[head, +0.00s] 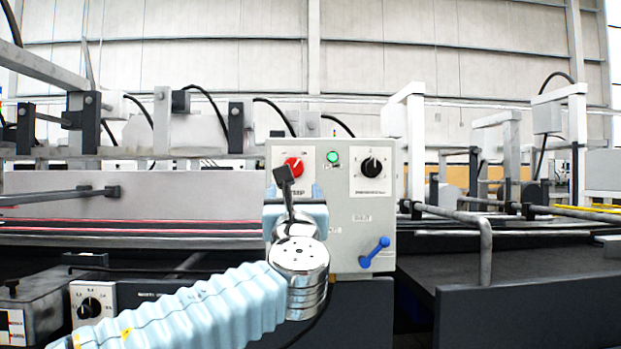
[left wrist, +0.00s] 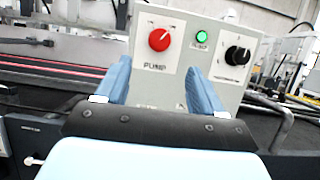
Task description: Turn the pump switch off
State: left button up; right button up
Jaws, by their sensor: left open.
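The pump switch is a red rotary knob (head: 294,165) at the upper left of a grey control panel (head: 345,222). In the left wrist view the knob (left wrist: 160,39) sits above a PUMP label, and its white mark points to the upper right. My left gripper (left wrist: 158,66) is open, with its two blue fingers apart and nothing between them. The fingers point at the panel, and the knob appears just beyond and above the gap between them. In the head view my left gripper (head: 294,196) is in front of the panel, just below the knob, and partly covers the PUMP label.
A lit green lamp (head: 332,157) and a black selector knob (head: 372,167) are to the right of the red knob. A metal rail (head: 486,245) and machine bed flank the right side.

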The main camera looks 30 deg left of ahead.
aim_at(294, 167)
pick_arm(q)
jog(key=p+x, duration=0.3)
jog(key=x, duration=0.8)
jog(key=shift+w+a+r+p, duration=0.15)
jog(key=shift+w+p, duration=0.2)
jog(key=shift+w+a+r, duration=0.1)
jog(key=shift+w+a, duration=0.2)
jog(key=shift+w, duration=0.2)
pick_arm(e)
jog(key=r, duration=0.1)
jog(key=a+r, duration=0.1)
jog(key=r, duration=0.2)
jog(key=shift+s+a, duration=0.2)
jog(key=shift+s, duration=0.15)
pick_arm(q)
jog(key=c, duration=1)
